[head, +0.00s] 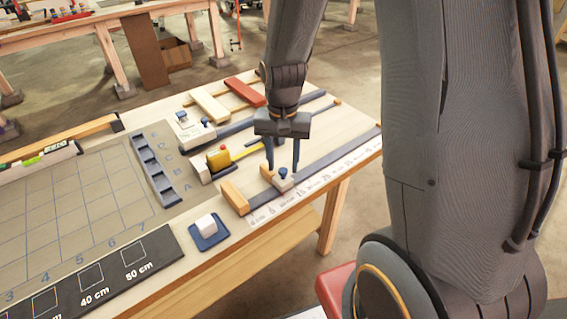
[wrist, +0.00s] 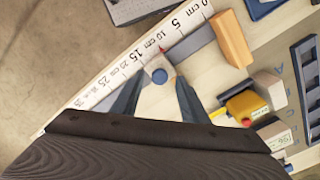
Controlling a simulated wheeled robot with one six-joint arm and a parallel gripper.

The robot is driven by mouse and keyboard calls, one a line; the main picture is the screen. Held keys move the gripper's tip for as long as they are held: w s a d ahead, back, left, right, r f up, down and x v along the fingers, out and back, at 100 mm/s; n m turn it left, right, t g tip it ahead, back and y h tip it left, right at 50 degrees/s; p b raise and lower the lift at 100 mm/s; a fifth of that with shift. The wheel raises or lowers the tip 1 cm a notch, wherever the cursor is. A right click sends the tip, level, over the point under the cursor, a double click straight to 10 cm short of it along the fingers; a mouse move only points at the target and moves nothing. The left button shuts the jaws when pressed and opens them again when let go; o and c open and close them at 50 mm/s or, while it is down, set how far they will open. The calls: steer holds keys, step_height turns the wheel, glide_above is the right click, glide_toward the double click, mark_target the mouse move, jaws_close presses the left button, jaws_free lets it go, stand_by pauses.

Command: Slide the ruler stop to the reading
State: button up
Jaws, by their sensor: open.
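The ruler stop (head: 284,183) is a pale block with a blue knob, sitting on the dark rail of the ruler (head: 340,151). In the wrist view its blue knob (wrist: 159,76) shows with a small red pointer beside the white scale (wrist: 128,66), close to the 10 cm label; the exact reading is too small to tell. My gripper (head: 282,168) is open and points down at the stop. In the wrist view its fingers (wrist: 158,92) stand either side of the knob; I cannot tell whether they touch the stop.
A wooden end block (head: 235,197) stands at the zero end of the ruler. A yellow tape measure (head: 218,158) lies behind, and a white cube on a blue tray (head: 209,238) is nearer the front edge. The rail beyond the stop toward higher numbers looks clear.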

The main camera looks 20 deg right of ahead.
steer(key=shift+f, duration=0.65)
